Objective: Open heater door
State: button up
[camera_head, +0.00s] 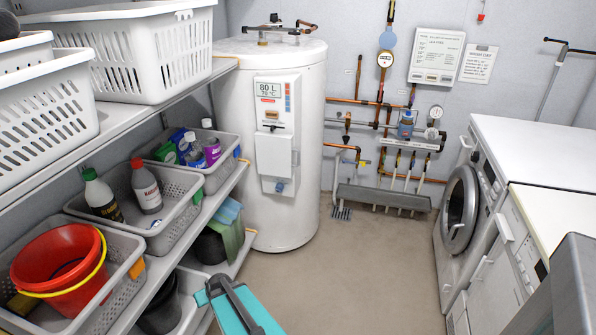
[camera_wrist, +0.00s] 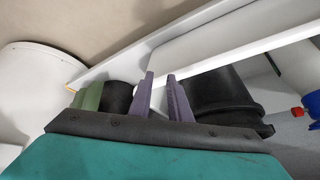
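The heater (camera_head: 245,110) is a tall white cylinder at the back, left of centre, in the head view. Its front has a control panel with an "80 L" display, and below that a small white door (camera_head: 274,153) that looks shut, with a blue knob under it. In the wrist view a white rounded body at the left edge looks like the heater (camera_wrist: 22,95); its door does not show. My gripper (camera_wrist: 161,78) has two purple fingers, apart with nothing between them. My teal arm shows low in the head view, by the shelves and well short of the door.
Shelves with white baskets (camera_head: 130,55) and grey bins (camera_head: 180,190) line the left side. A washing machine (camera_head: 462,205) stands right. Pipes cover the back wall. The floor (camera_head: 350,270) between is clear. Black buckets (camera_wrist: 222,95) lie close behind my fingers in the wrist view.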

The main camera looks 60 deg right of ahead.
aim_at(299, 161)
jog(key=w+d+r+m+t+h+b, duration=0.1)
jog(key=d+r+h, duration=0.1)
jog(key=d+r, duration=0.45)
jog(key=w+d+r+m+t+h, duration=0.1)
jog(key=d+r+t+h, duration=0.15)
jog(key=d, duration=0.65)
jog(key=w+d+r+m+t+h+b, duration=0.1)
jog(key=d+r+h, duration=0.1)
jog(key=d+r, duration=0.45)
jog(key=s+d+r+m+h, duration=0.1)
jog(key=s+d+r+h, duration=0.1)
jog(key=s+d+r, duration=0.2)
jog(key=s+d+r+m+g+h+b, duration=0.1)
jog(key=s+d+r+m+h, duration=0.1)
jog(key=d+r, duration=0.4)
jog(key=s+d+r+m+h, duration=0.1)
jog(key=s+d+r+h, duration=0.3)
jog(key=d, duration=0.7)
jog(key=shift+s+d+r+m+g+b, duration=0.15)
jog(key=shift+s+r+m+g+b, duration=0.3)
jog(key=shift+s, duration=0.8)
jog(key=shift+w+d+r, duration=0.1)
jog(key=shift+p+x, duration=0.4)
jog(key=shift+x, duration=6.4)
